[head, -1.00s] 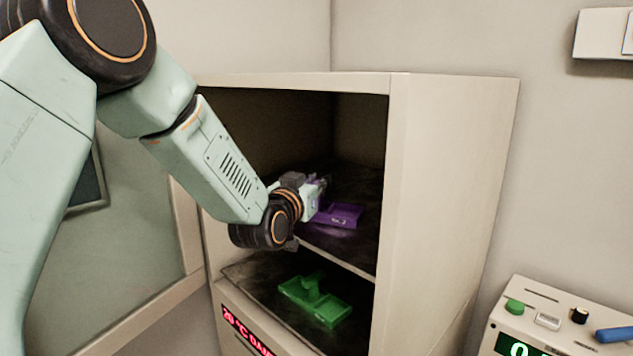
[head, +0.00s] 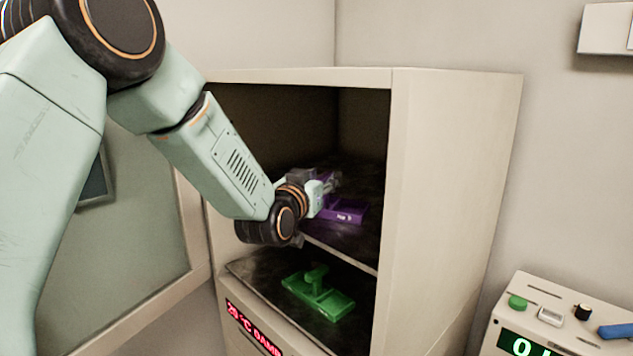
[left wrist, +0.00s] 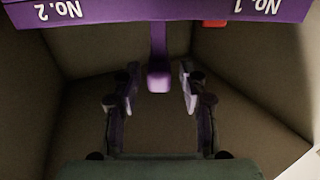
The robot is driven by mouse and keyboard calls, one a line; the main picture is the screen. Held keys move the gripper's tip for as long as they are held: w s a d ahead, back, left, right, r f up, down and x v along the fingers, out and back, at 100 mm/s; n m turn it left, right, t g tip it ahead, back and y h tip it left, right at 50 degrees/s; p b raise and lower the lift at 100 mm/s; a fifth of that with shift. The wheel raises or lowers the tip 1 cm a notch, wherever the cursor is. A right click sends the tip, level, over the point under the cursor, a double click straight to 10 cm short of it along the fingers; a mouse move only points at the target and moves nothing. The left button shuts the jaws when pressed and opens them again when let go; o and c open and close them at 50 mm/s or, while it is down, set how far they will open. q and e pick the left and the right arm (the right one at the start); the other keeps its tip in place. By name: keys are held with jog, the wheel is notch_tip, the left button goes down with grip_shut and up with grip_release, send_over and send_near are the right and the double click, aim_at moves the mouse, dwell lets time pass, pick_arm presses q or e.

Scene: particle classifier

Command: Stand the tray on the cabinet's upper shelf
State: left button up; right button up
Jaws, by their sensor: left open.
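The purple tray (head: 345,212) rests on the cabinet's upper shelf (head: 345,251), its labelled side facing out. In the left wrist view the tray (left wrist: 150,12) crosses the top edge, with "No. 2" and "No. 1" upside down. Its purple handle (left wrist: 159,75) sticks out between the fingertips of my left gripper (left wrist: 158,90). The fingers are open, with a gap on each side of the handle. In the head view my left gripper (head: 328,184) is inside the upper compartment, partly hiding the tray. My right gripper is in neither view.
A green tray (head: 332,304) with an upright handle sits on the lower shelf. The cabinet's right side wall (head: 450,180) and top edge frame the opening around my arm. A device with buttons and a display (head: 560,310) stands at the lower right.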

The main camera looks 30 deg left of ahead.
pick_arm(q)
jog(key=shift+s+r, duration=0.1)
jog(key=shift+r, duration=0.05)
jog(key=s+b, duration=0.1)
jog(key=s, duration=1)
jog(key=shift+s+d, duration=0.2)
jog(key=shift+s, duration=0.2)
jog(key=shift+d, duration=0.1)
jog(key=shift+w, duration=0.1)
jog(key=shift+c, duration=0.3)
